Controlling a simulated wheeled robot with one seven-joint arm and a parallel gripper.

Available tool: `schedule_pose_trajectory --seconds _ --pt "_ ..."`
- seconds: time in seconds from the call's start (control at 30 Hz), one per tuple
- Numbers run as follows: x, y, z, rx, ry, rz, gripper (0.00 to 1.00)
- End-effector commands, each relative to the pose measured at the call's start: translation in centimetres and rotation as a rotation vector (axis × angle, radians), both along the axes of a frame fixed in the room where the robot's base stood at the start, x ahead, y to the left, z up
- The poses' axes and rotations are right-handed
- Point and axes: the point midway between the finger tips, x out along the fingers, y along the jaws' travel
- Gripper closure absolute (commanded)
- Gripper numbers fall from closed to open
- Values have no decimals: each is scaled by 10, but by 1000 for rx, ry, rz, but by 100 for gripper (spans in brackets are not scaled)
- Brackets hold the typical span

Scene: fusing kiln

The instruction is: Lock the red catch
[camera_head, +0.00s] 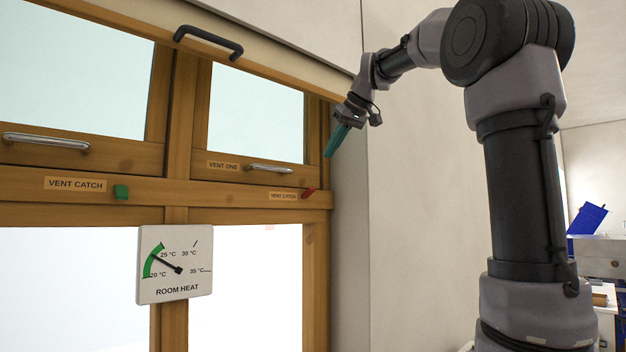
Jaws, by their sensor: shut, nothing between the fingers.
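The red catch (309,193) is a small red piece on the wooden rail at the right side of the window, beside a "VENT CATCH" label (284,196). It looks tilted, but I cannot tell whether it is locked. Above it is the vent pane labelled "VENT ONE" with a metal handle (270,168); the pane looks closed. My gripper (331,153) has teal fingers pointing down and left. It is shut and empty, above and to the right of the red catch, apart from it in the picture. Its distance from the frame is hard to judge.
A green catch (121,192) sits on the same rail at left, under another metal handle (46,141). A black handle (208,43) is on the blind bar above. A room heat dial (175,264) hangs below the rail. The pale wall (400,230) at right is bare.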

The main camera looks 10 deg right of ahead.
Motion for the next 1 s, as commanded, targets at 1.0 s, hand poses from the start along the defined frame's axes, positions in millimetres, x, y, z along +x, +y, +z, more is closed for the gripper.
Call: schedule_pose_trajectory --seconds 1.0 --pt "67 25 0 -64 -63 116 100"
